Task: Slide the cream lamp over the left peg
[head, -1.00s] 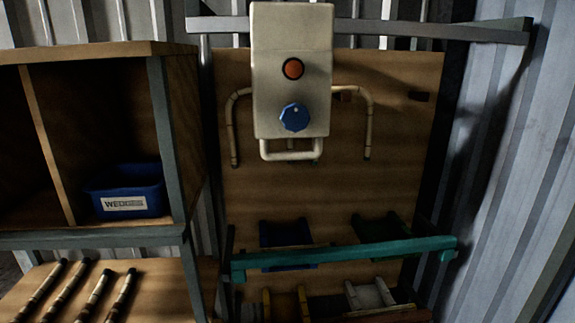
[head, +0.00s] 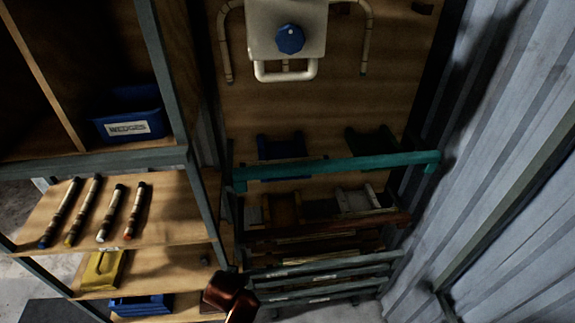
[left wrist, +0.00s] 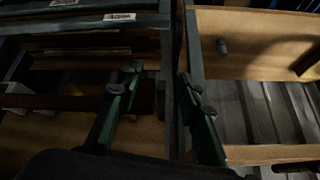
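A cream box with a blue knob (head: 290,39) and a white loop handle at its bottom, apparently the cream lamp (head: 262,22), shows at the top of the head view in front of a wooden board (head: 300,108). Its top is cut off. A small dark peg (head: 423,7) sticks out of the board to its right. A left peg is not visible; the box covers part of the board. My left gripper (left wrist: 162,88) is open and empty in the left wrist view, with both fingers apart. My right gripper is not in view.
A teal rail (head: 340,165) crosses below, above several racks. A reddish-brown thing (head: 229,297) stands at the bottom.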

